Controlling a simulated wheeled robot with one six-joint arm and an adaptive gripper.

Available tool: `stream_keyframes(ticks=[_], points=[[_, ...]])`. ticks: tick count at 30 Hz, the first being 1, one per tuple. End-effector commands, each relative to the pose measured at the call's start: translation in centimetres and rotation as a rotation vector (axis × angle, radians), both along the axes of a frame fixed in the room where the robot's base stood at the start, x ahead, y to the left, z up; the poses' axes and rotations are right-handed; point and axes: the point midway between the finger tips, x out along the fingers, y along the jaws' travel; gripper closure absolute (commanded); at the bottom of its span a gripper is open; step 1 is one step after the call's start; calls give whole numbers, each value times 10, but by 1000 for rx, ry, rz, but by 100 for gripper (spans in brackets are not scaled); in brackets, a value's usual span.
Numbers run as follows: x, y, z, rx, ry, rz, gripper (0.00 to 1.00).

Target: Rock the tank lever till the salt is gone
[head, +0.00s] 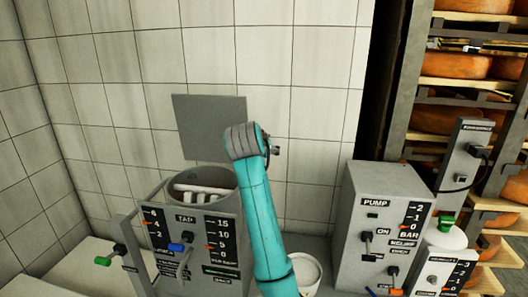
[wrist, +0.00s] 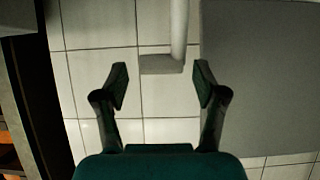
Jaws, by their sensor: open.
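A grey round tank (head: 232,184) stands at the lower left in the head view, with white bars across its open top. On its front is a panel marked TAP (head: 208,228) with scales. I cannot tell which is the tank lever, and I make out no salt. My gripper (wrist: 161,82) is open and empty in the wrist view. In the head view my arm mostly hides it, above and right of the tank.
A grey pump box (head: 375,181) with several small levers stands to the right. A white bucket (head: 307,268) stands behind my arm. A grey plate (head: 205,112) is on the tiled wall. Shelves of cheese wheels (head: 463,67) fill the right. A pale rod (wrist: 179,28) shows beyond my fingers.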

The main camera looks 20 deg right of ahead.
Motion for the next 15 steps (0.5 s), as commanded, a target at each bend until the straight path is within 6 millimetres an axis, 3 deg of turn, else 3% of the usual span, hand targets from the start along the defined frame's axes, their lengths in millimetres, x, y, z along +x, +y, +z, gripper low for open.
stream_keyframes(ticks=[9,15], points=[[-45,30,31,-1,-2,1,29],[-59,39,41,-2,-1,-1,29]])
